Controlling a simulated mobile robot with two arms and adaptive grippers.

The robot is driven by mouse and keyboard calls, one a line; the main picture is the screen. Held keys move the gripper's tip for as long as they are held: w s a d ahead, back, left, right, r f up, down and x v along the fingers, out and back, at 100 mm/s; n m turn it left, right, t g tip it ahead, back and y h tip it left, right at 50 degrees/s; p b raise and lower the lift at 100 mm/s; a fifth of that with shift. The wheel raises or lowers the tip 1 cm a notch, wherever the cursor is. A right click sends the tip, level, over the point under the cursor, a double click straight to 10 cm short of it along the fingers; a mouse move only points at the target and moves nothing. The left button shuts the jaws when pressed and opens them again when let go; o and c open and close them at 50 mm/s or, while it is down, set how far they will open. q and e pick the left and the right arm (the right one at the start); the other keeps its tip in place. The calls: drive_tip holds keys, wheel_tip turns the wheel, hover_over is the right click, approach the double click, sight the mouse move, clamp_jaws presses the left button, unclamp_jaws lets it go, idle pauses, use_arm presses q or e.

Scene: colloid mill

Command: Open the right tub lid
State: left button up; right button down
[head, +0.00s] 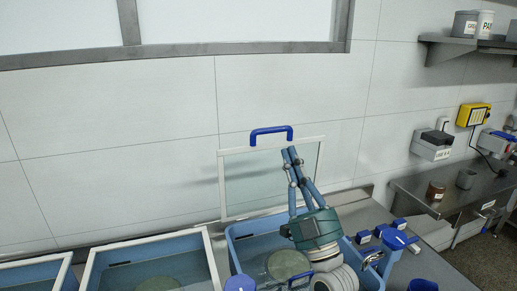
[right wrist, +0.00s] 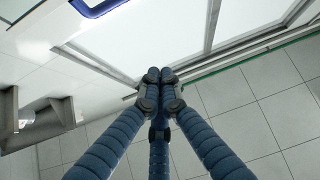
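The right tub lid (head: 240,180) is a clear panel in a white frame. It stands upright at the back edge of the right blue tub (head: 235,245), close to the wall. Its blue handle (head: 271,131) is at the top edge; a blue handle also shows at the top left of the right wrist view (right wrist: 98,8). My right gripper (head: 291,154) is in front of the lid, fingers pointing up, just below the handle's right end. In the right wrist view its fingertips (right wrist: 159,76) meet with nothing between them, apart from the handle. My left gripper is out of view.
Two other blue tubs with framed lids down (head: 150,260) (head: 35,275) lie to the left. Blue fittings (head: 395,238) stand right of the right tub. A steel side table (head: 450,190) with small cups is farther right.

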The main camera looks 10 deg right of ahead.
wheel_tip(320, 180, down, 5)
drive_tip(key=d+m+g+h, duration=0.1)
drive_tip(key=m+h, duration=0.1)
use_arm(q)
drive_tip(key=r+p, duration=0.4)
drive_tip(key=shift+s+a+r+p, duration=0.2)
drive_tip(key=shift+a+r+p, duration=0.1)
drive_tip(key=shift+p, duration=0.1)
use_arm(e)
drive_tip(key=w+a+r, duration=0.2)
drive_tip(key=w+r, duration=0.3)
drive_tip(key=w, duration=0.7)
use_arm(q)
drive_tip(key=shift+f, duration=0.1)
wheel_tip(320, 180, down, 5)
drive_tip(key=b, duration=0.5)
use_arm(e)
drive_tip(key=w+a, duration=0.1)
drive_tip(key=w, duration=0.5)
drive_tip(key=shift+r+m, duration=0.3)
drive_tip(key=shift+s, duration=0.1)
